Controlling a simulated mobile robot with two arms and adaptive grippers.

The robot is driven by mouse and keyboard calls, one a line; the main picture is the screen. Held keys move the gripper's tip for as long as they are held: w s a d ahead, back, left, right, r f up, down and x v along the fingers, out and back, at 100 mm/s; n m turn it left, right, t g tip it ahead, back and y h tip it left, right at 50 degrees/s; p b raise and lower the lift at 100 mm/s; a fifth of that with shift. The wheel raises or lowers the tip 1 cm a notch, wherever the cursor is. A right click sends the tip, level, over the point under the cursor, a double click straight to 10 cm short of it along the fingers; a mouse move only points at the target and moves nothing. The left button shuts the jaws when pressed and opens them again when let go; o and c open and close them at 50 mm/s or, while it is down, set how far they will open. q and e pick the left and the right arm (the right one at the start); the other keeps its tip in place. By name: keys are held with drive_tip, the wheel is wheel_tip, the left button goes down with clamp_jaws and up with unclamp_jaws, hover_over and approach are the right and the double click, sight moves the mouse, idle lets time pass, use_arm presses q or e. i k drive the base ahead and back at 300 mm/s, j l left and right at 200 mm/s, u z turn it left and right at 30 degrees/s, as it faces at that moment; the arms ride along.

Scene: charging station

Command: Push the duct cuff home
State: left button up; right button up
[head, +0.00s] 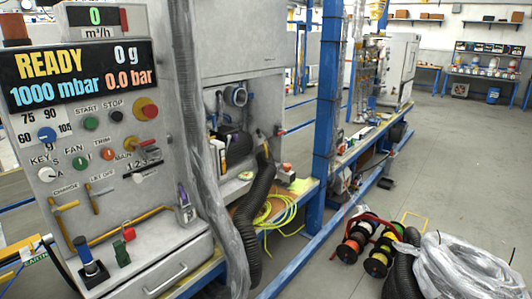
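A black corrugated duct (248,212) hangs in front of the station's open bay. It rises from near the floor and bends up to the right side of the recess. Its upper end (264,152) lies by the bay; whether a cuff there is seated cannot be told at this size. A grey-blue round port (235,95) shows in the upper part of the bay, with dark hose-like parts below it. A large translucent wrapped hose (196,120) runs down left of the bay. Neither of my grippers is in view.
A control panel (70,120) with a READY display, knobs and levers fills the left. A blue post (325,95) stands right of the bay. Yellow-green cable (278,212), cable reels (380,252) and bagged hose (468,268) lie low down. Floor (450,160) at right is mostly clear.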

sight(265, 158)
drive_tip(key=i+l, duration=0.2)
drive_tip(key=i, duration=0.35)
drive_tip(key=i+l, duration=0.2)
drive_tip(key=i, duration=0.4)
drive_tip(key=i+l, duration=0.2)
drive_tip(key=i, duration=0.35)
